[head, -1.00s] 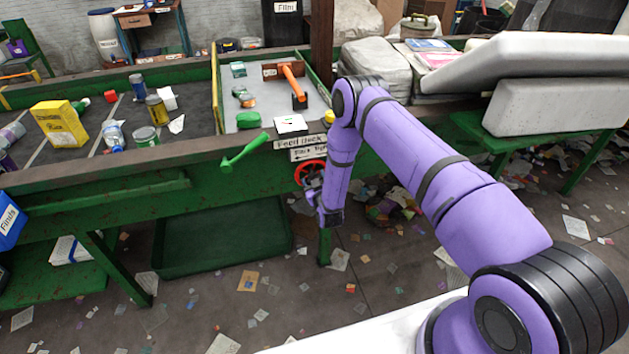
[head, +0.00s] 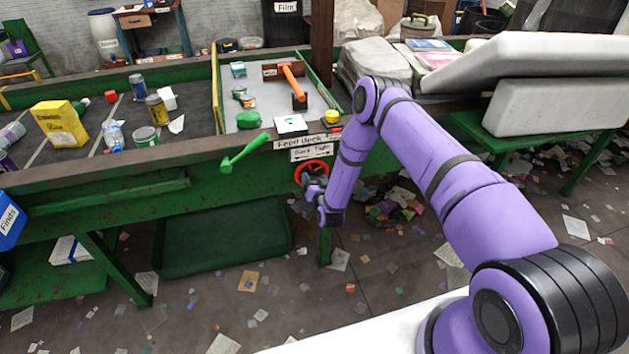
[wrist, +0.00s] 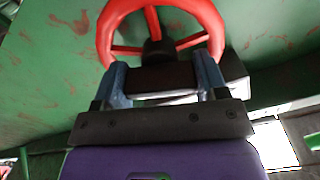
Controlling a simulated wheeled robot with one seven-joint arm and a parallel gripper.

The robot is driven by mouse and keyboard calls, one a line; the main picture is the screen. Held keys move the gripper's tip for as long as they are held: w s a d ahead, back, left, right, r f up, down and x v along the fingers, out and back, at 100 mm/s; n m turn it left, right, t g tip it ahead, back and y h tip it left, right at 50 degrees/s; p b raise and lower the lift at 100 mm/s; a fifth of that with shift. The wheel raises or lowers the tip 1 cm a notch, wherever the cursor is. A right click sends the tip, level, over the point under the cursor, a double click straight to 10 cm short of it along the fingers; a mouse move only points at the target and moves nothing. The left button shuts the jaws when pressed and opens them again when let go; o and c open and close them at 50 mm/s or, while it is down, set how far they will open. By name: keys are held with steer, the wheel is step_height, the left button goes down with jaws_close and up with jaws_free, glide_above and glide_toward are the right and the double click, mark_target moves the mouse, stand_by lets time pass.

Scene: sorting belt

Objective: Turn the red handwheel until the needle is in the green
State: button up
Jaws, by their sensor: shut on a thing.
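The red handwheel (head: 312,168) is on the front of the green belt frame, below the "Feed deck" sign. It fills the top of the wrist view (wrist: 104,40), with its dark hub between the spokes. My gripper (head: 313,186) is at the wheel's lower side. In the wrist view my gripper (wrist: 162,75) has a finger at each side of the lower rim and is shut on the wheel; the held part is partly hidden. A white gauge box (head: 291,123) sits on the deck edge above the sign. Its needle and green zone are too small to read.
A green lever (head: 245,152) sticks out left of the sign. A yellow round object (head: 331,117) sits right of the gauge. A green tray (head: 225,240) lies under the belt. Paper scraps litter the open floor in front.

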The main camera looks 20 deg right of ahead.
steer(key=shift+m, duration=0.8)
steer(key=o, duration=0.9)
steer(key=shift+o, duration=0.2)
steer(key=s, duration=1.1)
steer(key=shift+w, duration=0.1)
